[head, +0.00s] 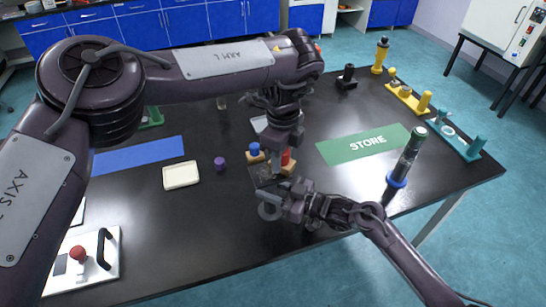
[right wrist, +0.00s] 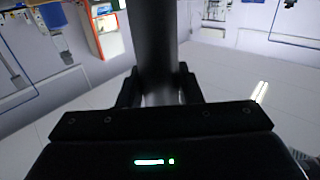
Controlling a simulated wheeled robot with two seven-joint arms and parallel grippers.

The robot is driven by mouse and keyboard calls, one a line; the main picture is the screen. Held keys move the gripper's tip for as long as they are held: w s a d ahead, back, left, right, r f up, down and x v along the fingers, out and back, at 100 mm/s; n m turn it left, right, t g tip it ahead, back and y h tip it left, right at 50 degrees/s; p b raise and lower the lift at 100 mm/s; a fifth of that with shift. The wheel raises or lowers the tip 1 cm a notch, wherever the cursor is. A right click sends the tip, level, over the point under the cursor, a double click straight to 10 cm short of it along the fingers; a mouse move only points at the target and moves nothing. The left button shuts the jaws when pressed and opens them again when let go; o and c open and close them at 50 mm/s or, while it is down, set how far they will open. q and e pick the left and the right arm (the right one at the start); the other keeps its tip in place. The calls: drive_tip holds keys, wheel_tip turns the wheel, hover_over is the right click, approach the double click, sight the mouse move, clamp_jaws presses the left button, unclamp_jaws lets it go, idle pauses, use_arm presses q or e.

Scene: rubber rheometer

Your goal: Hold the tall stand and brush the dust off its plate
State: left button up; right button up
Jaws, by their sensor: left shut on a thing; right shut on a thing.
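My left gripper (head: 284,140) points down over the middle of the black table. It is shut on a red piece (head: 287,157), mostly hidden, beside a light wooden block. A dark flat plate (head: 262,175) lies just below and left of it. My right gripper (head: 287,206) reaches in from the right, close in front of the plate. It is shut on a dark round post (right wrist: 157,45), which fills the middle of the right wrist view. A grey round part (head: 267,212) shows at its fingers in the head view. I cannot tell the stand's full shape or see dust.
A blue-topped wooden piece (head: 255,150) stands close left of the left gripper. A purple piece (head: 219,163) and cream tray (head: 181,175) lie further left. A green STORE mat (head: 362,144) is at right, with a tall dark cylinder (head: 411,150) beyond. Yellow and teal racks line the right edge.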

sight(253, 176)
use_arm(q)
drive_tip(key=shift+d, duration=0.2)
drive_tip(key=shift+a, duration=0.1)
drive_tip(key=shift+s+a+f, duration=0.1)
drive_tip(key=shift+s+a, duration=0.15)
drive_tip(key=shift+a, duration=0.4)
drive_tip(key=shift+s+a, duration=0.25)
drive_tip(key=shift+a, duration=0.4)
drive_tip(key=shift+s+a+f, duration=0.1)
drive_tip(key=shift+s+a, duration=0.15)
drive_tip(key=shift+a, duration=0.4)
drive_tip(key=shift+s+a+r, duration=0.1)
drive_tip(key=shift+s+a, duration=0.2)
drive_tip(key=shift+a, duration=0.45)
drive_tip(key=shift+s+a+r, duration=0.1)
drive_tip(key=shift+s+a, duration=0.15)
drive_tip(key=shift+a, duration=0.5)
drive_tip(key=shift+w+d+r, duration=0.1)
drive_tip(key=shift+r, duration=2.95)
wheel_tip(253, 176, up, 3)
